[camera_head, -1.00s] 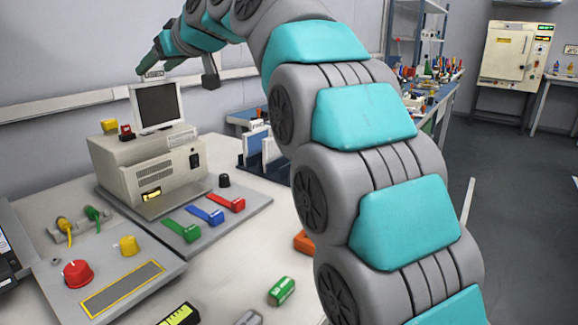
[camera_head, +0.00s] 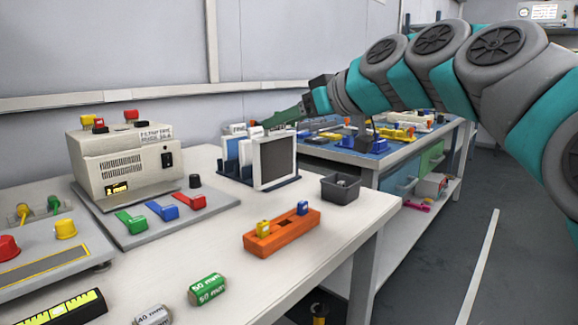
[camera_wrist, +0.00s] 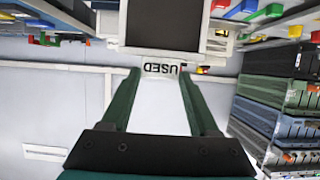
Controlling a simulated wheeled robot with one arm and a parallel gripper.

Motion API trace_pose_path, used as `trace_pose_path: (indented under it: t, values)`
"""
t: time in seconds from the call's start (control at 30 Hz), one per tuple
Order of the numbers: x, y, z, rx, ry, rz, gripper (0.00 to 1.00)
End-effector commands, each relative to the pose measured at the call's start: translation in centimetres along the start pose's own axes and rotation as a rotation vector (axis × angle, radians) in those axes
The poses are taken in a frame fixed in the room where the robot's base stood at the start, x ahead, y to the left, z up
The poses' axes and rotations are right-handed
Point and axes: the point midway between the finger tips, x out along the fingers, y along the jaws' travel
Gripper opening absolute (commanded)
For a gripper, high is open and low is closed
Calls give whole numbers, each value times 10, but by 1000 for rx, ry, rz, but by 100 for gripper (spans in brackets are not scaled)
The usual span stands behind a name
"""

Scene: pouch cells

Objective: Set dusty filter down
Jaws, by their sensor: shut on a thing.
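The dusty filter (camera_head: 273,163), a dark grey panel in a white frame, stands upright at the right end of a dark blue rack (camera_head: 288,184). I cannot tell whether its bottom edge rests in the rack. My gripper (camera_head: 276,122) comes in from the right and is shut on the filter's top tab. In the wrist view, my gripper (camera_wrist: 160,78) has its green fingers on the tab marked "USED". The filter's dark panel (camera_wrist: 165,22) is beyond the tab, cut off by the top edge. Other white and blue pieces (camera_head: 233,146) stand in the rack to its left.
A beige machine (camera_head: 126,160) with red, blue and green levers stands left of the rack. A grey bin (camera_head: 341,187) is to the right. An orange block (camera_head: 281,235) and a green cylinder (camera_head: 207,289) lie in front. The white tabletop (camera_head: 225,236) between is clear.

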Motion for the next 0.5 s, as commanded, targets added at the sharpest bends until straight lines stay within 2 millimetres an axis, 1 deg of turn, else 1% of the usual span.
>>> trace_pose_path:
  t: [0.2,0.5]
  values:
    - [26,28,-7,2,0,2,0]
    - [58,64,-15,2,-2,1,0]
